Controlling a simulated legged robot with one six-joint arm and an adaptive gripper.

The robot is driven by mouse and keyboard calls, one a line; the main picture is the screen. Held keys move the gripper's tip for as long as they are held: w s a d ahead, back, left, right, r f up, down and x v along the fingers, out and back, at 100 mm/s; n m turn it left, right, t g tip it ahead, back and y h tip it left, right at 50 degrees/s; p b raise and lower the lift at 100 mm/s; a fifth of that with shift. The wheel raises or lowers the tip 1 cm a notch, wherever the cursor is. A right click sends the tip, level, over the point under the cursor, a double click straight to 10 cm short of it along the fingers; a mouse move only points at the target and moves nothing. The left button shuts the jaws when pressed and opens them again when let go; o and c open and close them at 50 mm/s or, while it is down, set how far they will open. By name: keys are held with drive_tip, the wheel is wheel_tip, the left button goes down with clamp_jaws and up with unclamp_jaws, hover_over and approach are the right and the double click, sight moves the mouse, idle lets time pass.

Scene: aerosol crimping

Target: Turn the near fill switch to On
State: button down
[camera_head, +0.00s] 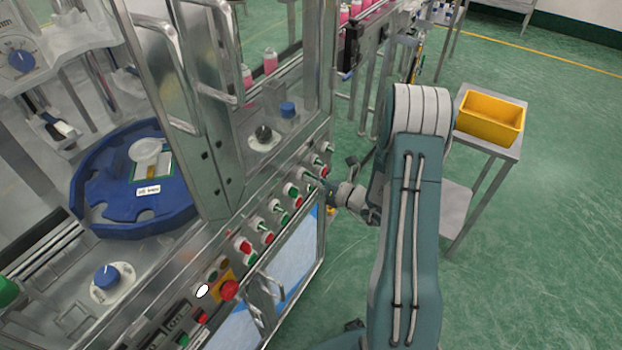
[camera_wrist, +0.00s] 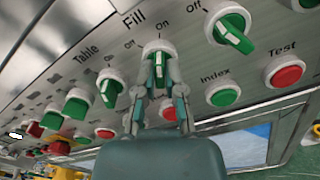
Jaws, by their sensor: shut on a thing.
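The fill switch (camera_wrist: 158,60) is a green knob with a raised bar handle on a white collar, on the grey panel beside the printed word Fill. My gripper (camera_wrist: 160,90) is shut on its handle, with one finger on each side. The handle stands roughly upright in the wrist view, its top toward the On label (camera_wrist: 163,35); the fingers partly cover it. The Off label (camera_wrist: 129,43) is to its left. In the head view my gripper (camera_head: 326,184) reaches the row of controls from the right, and the held switch is mostly hidden.
Another green switch (camera_wrist: 232,28) is close on the right, and a green Table switch (camera_wrist: 109,87) on the left. A green Index button (camera_wrist: 222,92) and red Test button (camera_wrist: 284,71) are nearby. A yellow bin (camera_head: 490,117) stands on a side table. Green floor is open at right.

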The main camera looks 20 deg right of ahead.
drive_tip(key=shift+w+d, duration=0.1)
idle(0.3)
drive_tip(key=c, duration=0.7)
unclamp_jaws()
drive_tip(key=shift+c, duration=0.2)
drive_tip(key=v, duration=1.2)
drive_tip(key=shift+w, duration=0.1)
